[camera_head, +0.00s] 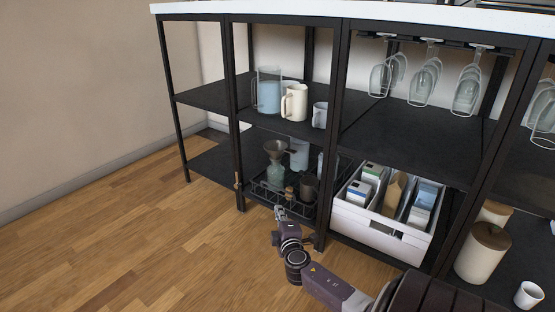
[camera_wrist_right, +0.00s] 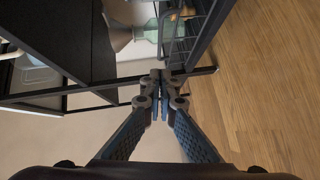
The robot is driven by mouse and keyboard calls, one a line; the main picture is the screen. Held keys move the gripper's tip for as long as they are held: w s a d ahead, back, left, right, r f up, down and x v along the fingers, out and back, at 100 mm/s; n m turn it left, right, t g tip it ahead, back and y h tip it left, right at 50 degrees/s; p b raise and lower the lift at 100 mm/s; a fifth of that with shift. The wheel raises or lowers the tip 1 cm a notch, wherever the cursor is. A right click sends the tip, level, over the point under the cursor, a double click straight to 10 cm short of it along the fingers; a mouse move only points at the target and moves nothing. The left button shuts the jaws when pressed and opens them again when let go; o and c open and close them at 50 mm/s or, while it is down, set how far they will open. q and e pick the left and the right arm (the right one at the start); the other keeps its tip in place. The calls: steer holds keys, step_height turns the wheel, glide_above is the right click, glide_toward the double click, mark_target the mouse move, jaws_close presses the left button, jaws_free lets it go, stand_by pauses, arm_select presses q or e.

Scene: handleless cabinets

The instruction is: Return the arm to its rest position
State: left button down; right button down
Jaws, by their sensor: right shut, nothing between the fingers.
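My right arm comes in from the bottom right of the head view. My right gripper (camera_head: 280,212) is in front of the lower shelf of the black open cabinet (camera_head: 241,150), above the wood floor. In the right wrist view, the fingertips of the right gripper (camera_wrist_right: 163,82) are together with nothing between them. Past them are the cabinet's dark frame and a wire tray (camera_wrist_right: 205,25). It cannot be told whether the fingers touch the frame. My left gripper is not in view.
The wire tray (camera_head: 262,196) holds a green glass carafe (camera_head: 276,173). A white bin (camera_head: 385,232) with boxes stands right of it. Pitchers (camera_head: 294,102) stand on the middle shelf, and glasses (camera_head: 424,82) hang at upper right. The wood floor (camera_head: 130,240) at left is clear.

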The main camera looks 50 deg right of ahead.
steer(key=shift+s+a, duration=0.2)
steer(key=shift+s, duration=0.1)
